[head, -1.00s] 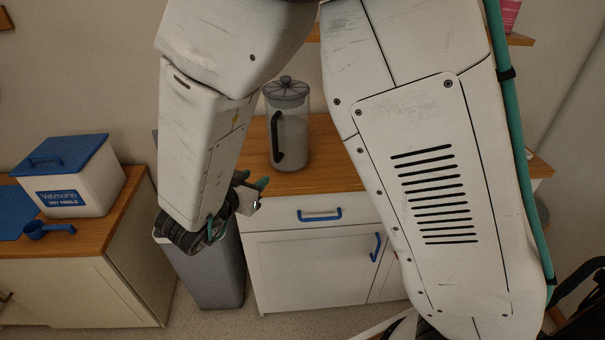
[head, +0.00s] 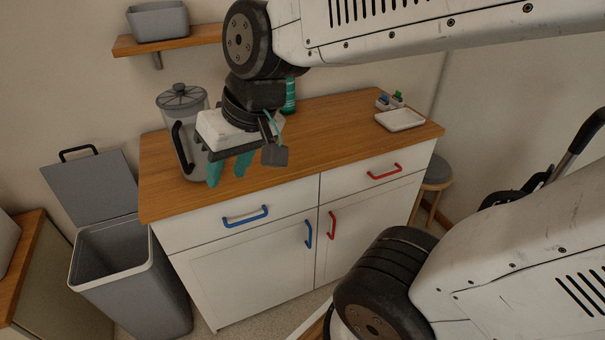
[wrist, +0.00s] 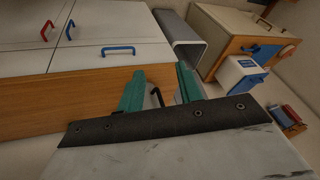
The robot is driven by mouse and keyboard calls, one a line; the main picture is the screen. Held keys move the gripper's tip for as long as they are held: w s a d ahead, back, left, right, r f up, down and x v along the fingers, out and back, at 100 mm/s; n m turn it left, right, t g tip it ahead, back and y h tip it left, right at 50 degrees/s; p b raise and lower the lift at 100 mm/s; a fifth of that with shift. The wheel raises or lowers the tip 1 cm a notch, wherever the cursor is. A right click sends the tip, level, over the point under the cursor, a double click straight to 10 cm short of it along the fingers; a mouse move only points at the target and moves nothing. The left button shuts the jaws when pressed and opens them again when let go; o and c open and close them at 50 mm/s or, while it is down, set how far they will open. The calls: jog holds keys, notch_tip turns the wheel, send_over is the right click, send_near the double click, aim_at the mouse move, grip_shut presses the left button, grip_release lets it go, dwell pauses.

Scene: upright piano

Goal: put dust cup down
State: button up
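The dust cup is a clear, cylindrical canister (head: 186,118) with a grey lid and a black side handle. In the head view it stands upright on the left part of the wooden counter (head: 310,139). My gripper (head: 228,177) is just right of it and in front, over the counter's front edge, partly overlapping it in the picture. Its two teal fingers are apart with nothing held. In the wrist view my gripper (wrist: 160,73) is also open. A black handle (wrist: 157,97) shows beyond the fingers, seemingly the cup's; the cup's body is hidden there.
An open grey bin (head: 115,250) stands left of the cabinet, lid raised. A white tray (head: 400,120) and small coloured items (head: 390,99) lie at the counter's right. A teal bottle (head: 290,95) stands behind my arm. A shelf (head: 180,38) hangs above. The counter's middle is clear.

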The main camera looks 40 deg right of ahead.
jog(key=s+d+g+h, duration=0.2)
jog(key=s+d, duration=0.5)
jog(key=s, duration=0.2)
jog(key=shift+s+g+h, duration=0.2)
jog(key=shift+g+h, duration=0.1)
